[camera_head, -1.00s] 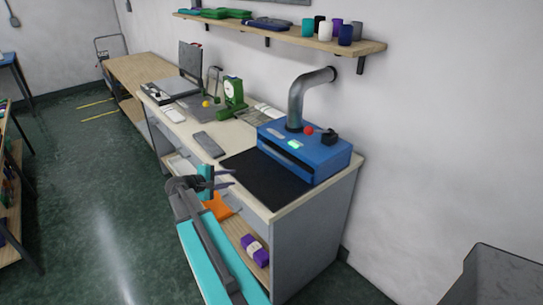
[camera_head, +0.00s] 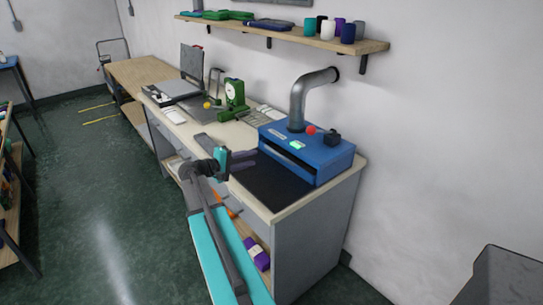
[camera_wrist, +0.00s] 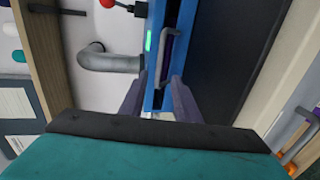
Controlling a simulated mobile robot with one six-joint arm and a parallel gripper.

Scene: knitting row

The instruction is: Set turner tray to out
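The blue turner machine (camera_head: 318,155) stands on the right end of the bench, with a pipe rising from its top. Its dark front slot (camera_head: 285,157) faces a black mat (camera_head: 265,185). In the wrist view the blue front (camera_wrist: 154,100) shows a slim grey handle (camera_wrist: 165,55) across the slot, with something purple behind it. No tray is visibly drawn out over the mat. My gripper (camera_head: 254,158) is above the mat's left edge, pointing at the machine. In the wrist view its two fingers (camera_wrist: 158,92) are apart with nothing between them.
A wall shelf (camera_head: 330,42) with pots hangs above. A drawer handle (camera_wrist: 295,130) shows at lower right in the wrist view. A dark bin (camera_head: 500,280) stands at lower right.

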